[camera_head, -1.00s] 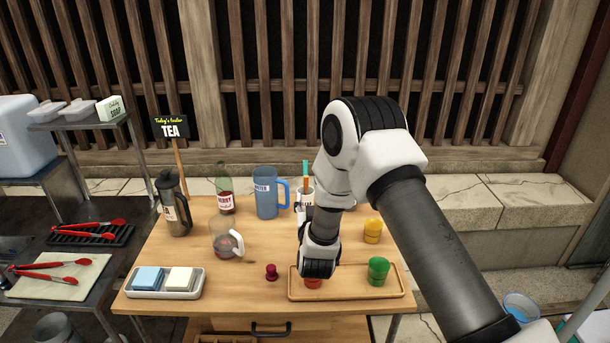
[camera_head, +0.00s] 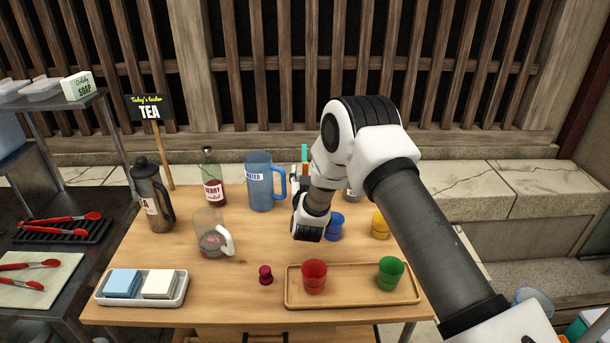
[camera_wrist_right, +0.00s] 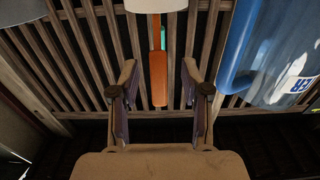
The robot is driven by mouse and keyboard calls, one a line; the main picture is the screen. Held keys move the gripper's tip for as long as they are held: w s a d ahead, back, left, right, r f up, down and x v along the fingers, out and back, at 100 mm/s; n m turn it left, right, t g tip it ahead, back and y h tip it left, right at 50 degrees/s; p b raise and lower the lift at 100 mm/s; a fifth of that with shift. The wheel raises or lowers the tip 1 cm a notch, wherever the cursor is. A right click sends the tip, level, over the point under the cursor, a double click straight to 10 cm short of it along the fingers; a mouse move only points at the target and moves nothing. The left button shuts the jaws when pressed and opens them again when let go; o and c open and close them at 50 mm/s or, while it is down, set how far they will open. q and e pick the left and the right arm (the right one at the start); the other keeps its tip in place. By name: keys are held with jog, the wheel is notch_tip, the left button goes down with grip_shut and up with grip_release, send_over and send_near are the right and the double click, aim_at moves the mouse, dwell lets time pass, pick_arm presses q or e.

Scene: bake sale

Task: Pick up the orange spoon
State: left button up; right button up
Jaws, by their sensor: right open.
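The orange spoon (camera_wrist_right: 159,80) shows its handle in the right wrist view, between the two fingers of my right gripper (camera_wrist_right: 160,70). The fingers are open, with a gap on each side of the handle. A teal utensil (camera_wrist_right: 163,38) is partly behind the spoon. Part of a white cup (camera_wrist_right: 157,5) shows at the top edge. In the head view the spoon (camera_head: 305,168) and the teal utensil (camera_head: 305,151) stand upright at the back of the table, mostly hidden behind my right arm. My left gripper is not in view.
The blue water pitcher (camera_head: 262,187) stands close on the left of my right gripper. A blue cup (camera_head: 335,228) and a yellow cup (camera_head: 380,224) are to the right. The wooden tray (camera_head: 345,297) with red and green cups lies in front.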

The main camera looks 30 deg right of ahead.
jog(key=shift+w+d+f, duration=0.25)
jog(key=shift+w+d, duration=0.35)
jog(key=shift+w, duration=0.2)
jog(key=shift+s+r, duration=0.1)
jog(key=shift+s, duration=0.05)
jog(key=shift+c, duration=0.7)
jog(key=shift+a, duration=0.1)
grip_shut()
jog(key=shift+r, duration=0.1)
